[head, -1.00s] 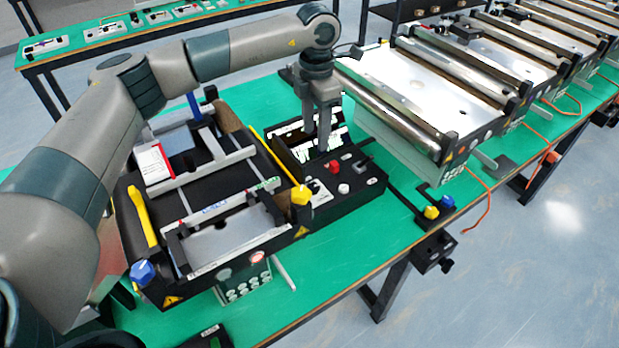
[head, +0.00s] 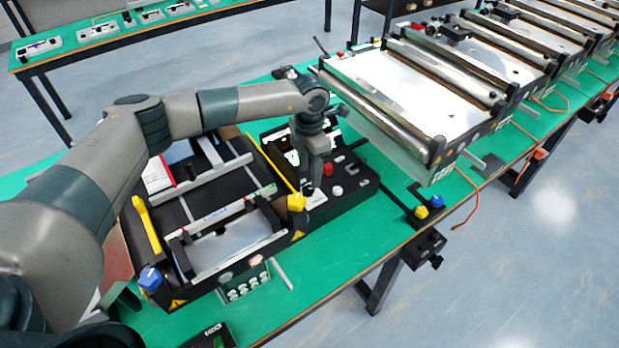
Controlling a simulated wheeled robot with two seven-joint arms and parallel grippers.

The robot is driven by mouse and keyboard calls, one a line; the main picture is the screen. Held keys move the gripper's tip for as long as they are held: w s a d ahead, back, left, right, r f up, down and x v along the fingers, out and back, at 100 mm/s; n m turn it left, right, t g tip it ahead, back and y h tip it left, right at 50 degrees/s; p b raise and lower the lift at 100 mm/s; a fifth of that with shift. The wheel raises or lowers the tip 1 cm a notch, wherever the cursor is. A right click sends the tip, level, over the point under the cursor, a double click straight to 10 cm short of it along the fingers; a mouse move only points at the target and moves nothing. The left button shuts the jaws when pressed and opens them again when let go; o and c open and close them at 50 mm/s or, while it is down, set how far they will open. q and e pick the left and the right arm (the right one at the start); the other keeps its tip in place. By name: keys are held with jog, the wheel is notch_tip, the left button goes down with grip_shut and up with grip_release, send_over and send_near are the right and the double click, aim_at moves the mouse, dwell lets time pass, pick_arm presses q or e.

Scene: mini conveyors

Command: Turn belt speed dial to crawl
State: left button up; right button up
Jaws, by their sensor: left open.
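A black control box (head: 350,203) stands on the green bench beside the near mini conveyor. On its top are a red button (head: 328,169), a white knob (head: 337,190) and a white scale plate (head: 316,200) at its left front. The dial at this plate is mostly hidden behind my left gripper. My left gripper (head: 313,187) points down, open, over the left part of the box, close to the plate. I cannot tell whether the fingers touch the dial. My right gripper is not in view.
The near conveyor's yellow corner knob (head: 296,201) sits just left of the gripper, and a blue knob (head: 150,279) is at its front left corner. A larger conveyor (head: 410,90) stands behind to the right. Bare green bench (head: 330,235) lies in front of the box.

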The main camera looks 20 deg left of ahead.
aim_at(309, 188)
pick_arm(q)
jog(key=shift+f+p, duration=0.95)
jog(key=shift+f, duration=1.95)
jog(key=c, duration=1.1)
